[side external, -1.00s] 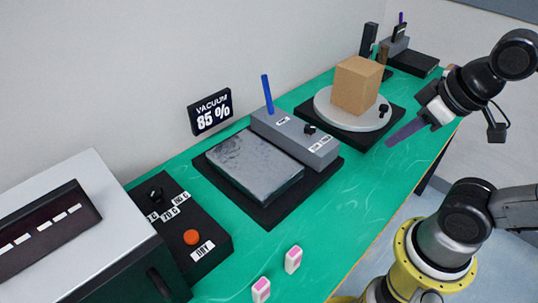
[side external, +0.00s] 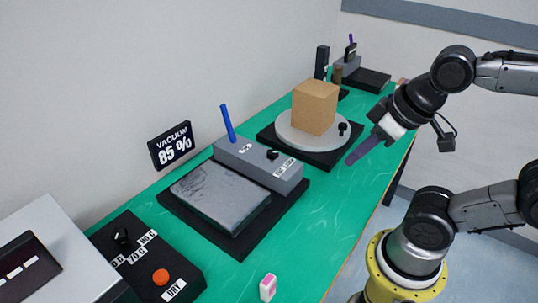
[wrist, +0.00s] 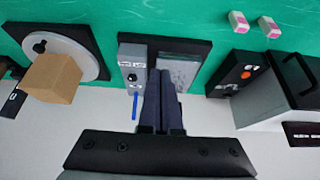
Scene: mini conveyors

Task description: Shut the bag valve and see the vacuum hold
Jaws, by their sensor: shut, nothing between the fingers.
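The grey valve box (side external: 258,165) carries a blue lever (side external: 228,123) standing up, leaning slightly, and a black knob (side external: 272,155). Its small labels are too small to read surely. A grey bag-like slab (side external: 222,193) lies flat on the black base in front of the box. The vacuum display (side external: 171,146) reads 85 %. My gripper (side external: 352,160) is shut and empty, in the air right of the box, apart from it. In the wrist view my fingers (wrist: 168,75) overlap the slab's picture and hide part of it; the lever (wrist: 135,104) shows beside them.
A cardboard box (side external: 315,105) stands on a round turntable (side external: 288,134) behind the valve box. A black control panel with an orange button (side external: 160,277) is at the front left. Pink-and-white blocks (wrist: 268,26) lie on the green table, which has clear room along its front.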

